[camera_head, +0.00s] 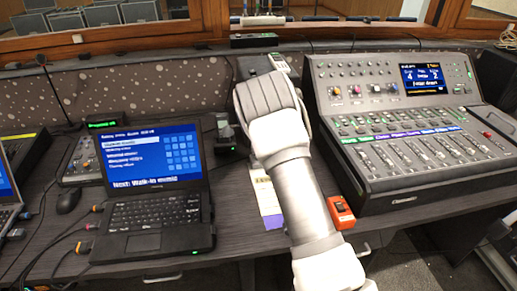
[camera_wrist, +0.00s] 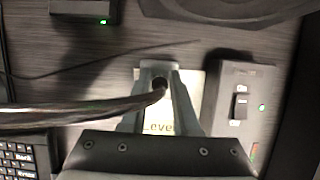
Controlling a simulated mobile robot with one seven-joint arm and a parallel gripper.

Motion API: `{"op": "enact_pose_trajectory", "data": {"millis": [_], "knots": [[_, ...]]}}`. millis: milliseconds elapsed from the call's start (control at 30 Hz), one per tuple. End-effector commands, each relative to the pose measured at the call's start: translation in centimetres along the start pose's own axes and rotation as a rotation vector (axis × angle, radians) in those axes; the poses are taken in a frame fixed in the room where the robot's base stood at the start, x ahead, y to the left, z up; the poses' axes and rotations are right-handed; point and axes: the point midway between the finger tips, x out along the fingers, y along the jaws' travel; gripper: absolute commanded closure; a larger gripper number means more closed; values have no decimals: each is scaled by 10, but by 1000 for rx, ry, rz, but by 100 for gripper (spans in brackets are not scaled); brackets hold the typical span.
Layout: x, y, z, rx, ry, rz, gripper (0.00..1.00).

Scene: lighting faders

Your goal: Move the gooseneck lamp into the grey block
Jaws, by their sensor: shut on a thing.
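My gripper (camera_wrist: 160,82) is shut on the dark, thin neck of the gooseneck lamp (camera_wrist: 75,116), over a pale card lettered "Level". The lamp's rounded tip shows between the fingers, and its neck runs off to the left of the wrist view. In the head view my own arm hides the gripper and the held part. A grey block with a rocker switch (camera_wrist: 240,100) lies just right of the fingers, apart from them. I cannot tell for certain that it is the task's grey block, or whether the lamp touches the card.
The laptop (camera_head: 150,185) stands left of my arm, and the mixing console (camera_head: 410,130) right. An orange device (camera_head: 341,212) sits by the console's front left corner. A black box with a green light (camera_wrist: 85,8) and a thin cable lie beyond the gripper in the wrist view.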

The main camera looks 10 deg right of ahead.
Motion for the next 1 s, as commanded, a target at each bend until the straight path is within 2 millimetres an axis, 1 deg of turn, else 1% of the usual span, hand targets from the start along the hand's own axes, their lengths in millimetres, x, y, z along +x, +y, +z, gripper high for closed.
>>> {"op": "enact_pose_trajectory", "data": {"millis": [1000], "knots": [[-12,0,6,0,-2,0,100]]}}
